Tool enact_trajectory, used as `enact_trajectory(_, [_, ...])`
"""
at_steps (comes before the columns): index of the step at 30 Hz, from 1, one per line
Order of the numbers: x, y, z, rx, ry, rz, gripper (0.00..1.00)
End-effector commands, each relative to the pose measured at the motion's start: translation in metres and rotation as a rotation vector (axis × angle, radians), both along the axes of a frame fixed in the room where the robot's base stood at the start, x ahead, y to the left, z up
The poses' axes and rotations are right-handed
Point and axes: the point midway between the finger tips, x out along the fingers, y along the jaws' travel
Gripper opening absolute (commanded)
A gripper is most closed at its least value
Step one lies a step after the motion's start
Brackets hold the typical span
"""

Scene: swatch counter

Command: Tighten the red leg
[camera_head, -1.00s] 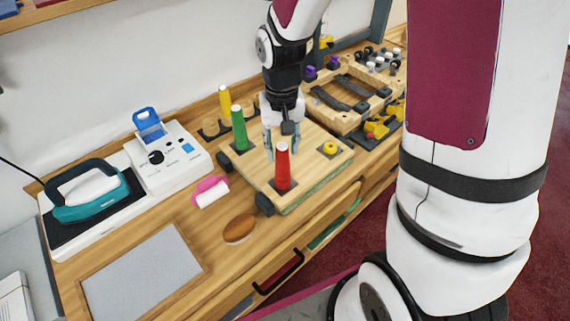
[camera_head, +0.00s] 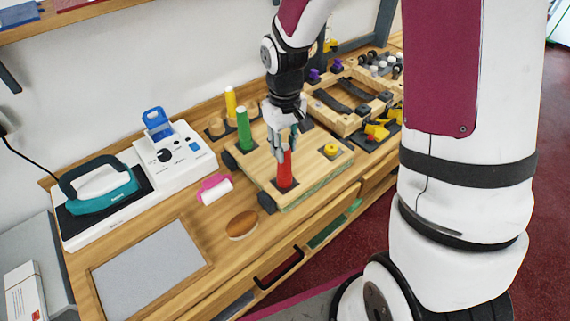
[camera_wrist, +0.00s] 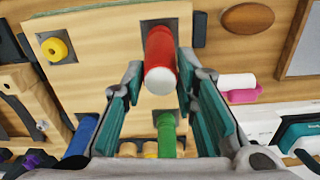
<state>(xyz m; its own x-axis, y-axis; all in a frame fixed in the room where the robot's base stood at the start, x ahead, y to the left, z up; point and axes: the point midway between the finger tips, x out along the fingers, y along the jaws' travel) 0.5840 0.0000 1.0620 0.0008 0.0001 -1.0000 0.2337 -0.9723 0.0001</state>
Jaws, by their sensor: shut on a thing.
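The red leg (camera_head: 285,172) stands upright on a dark square plate at the near corner of the wooden board (camera_head: 262,178). My gripper (camera_head: 284,150) is above it, pointing down, with its fingers around the leg's upper part. In the wrist view the red leg (camera_wrist: 161,62) stands between my fingertips (camera_wrist: 168,72), its pale end facing the camera. The gripper is shut on it. A green leg (camera_head: 243,130) stands at another corner, and a yellow round piece (camera_head: 331,149) sits on a third plate. The leg's base meets the plate; how tight it is cannot be seen.
A yellow leg (camera_head: 231,102) stands in a rack behind the board. A blue cylinder (camera_wrist: 80,140) shows in the wrist view. A pink-handled roller (camera_head: 215,188), a brown oval block (camera_head: 241,224) and a teal iron (camera_head: 98,188) lie left. A wooden frame (camera_head: 350,98) lies right.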

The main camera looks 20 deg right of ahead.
Motion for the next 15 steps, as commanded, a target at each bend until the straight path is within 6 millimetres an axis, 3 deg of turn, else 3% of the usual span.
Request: enact_trajectory(15, [-0.0016, 0.0017, -0.0001, -0.001, 0.002, -0.799, 0.00])
